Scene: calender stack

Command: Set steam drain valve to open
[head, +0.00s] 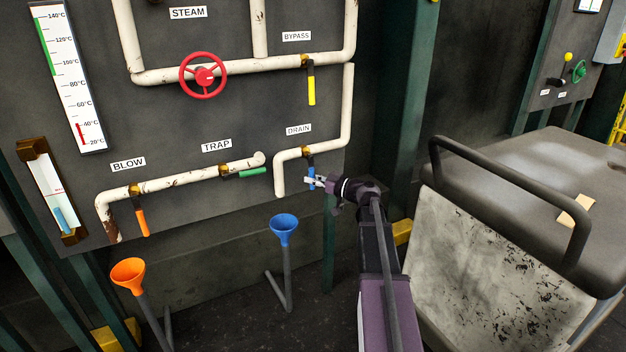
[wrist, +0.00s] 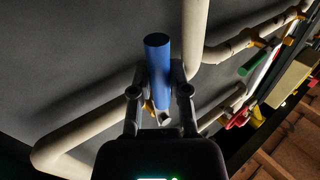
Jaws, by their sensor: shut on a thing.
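The drain valve has a blue handle (head: 311,172) hanging down from its brass body (head: 308,149), below the DRAIN label (head: 299,129), on a white pipe. My gripper (head: 318,182) is at the handle's lower part, reaching in from the right. In the wrist view the blue handle (wrist: 157,60) stands between the two fingers of my gripper (wrist: 161,110), which are shut on it. The handle lies across the horizontal pipe run. The fingers hide part of the handle and of the valve body.
A red handwheel (head: 204,76) and a yellow bypass handle (head: 311,85) are above. A green trap handle (head: 252,172) and an orange blow handle (head: 142,222) are left. A blue funnel (head: 285,228) stands below. A dark cabinet with a rail (head: 510,165) stands at right.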

